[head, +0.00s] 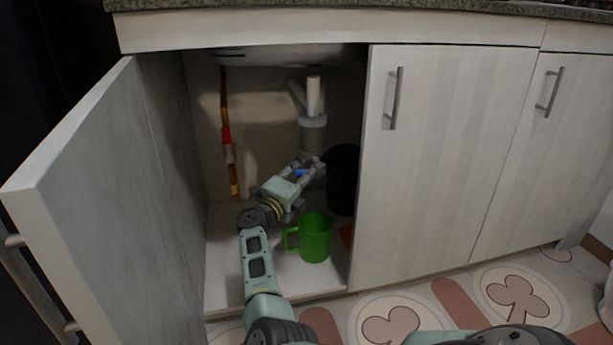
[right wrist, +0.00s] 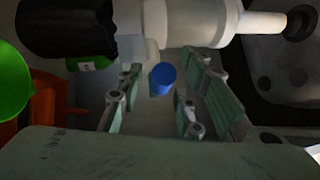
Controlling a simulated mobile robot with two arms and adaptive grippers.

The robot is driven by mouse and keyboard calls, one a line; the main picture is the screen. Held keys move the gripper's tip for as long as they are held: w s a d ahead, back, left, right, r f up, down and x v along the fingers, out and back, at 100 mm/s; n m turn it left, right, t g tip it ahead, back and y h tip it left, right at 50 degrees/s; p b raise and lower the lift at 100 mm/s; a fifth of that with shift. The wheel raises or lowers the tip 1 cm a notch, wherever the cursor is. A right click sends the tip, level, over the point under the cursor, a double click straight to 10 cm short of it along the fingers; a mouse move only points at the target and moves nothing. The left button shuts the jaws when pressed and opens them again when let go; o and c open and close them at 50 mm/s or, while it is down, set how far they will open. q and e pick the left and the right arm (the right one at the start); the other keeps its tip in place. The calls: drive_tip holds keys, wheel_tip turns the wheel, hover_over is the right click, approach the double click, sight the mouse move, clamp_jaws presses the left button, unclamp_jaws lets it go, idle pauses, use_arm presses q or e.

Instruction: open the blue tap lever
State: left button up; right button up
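The blue tap lever (head: 301,172) is a small blue spot inside the open cabinet, just below the white drain pipe and largely hidden by my right gripper (head: 307,169). In the right wrist view, the blue tap lever (right wrist: 162,80) shows as a blue rounded end between the fingers of my right gripper (right wrist: 162,88). The fingers are spread, with visible gaps on both sides of the blue lever, so the gripper is open around it. I cannot tell how far the lever lies in depth. My left gripper is not in view.
A white drain pipe (head: 313,125) rises behind the gripper. A copper pipe with a red fitting (head: 226,135) runs along the back wall. A green mug (head: 316,239) stands on the cabinet floor beside my forearm. A black object (head: 343,181) is at right. The open door (head: 105,205) borders the left.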

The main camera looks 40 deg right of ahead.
drive_tip(key=shift+c, duration=0.2)
clamp_jaws()
drive_tip(key=shift+a, duration=0.1)
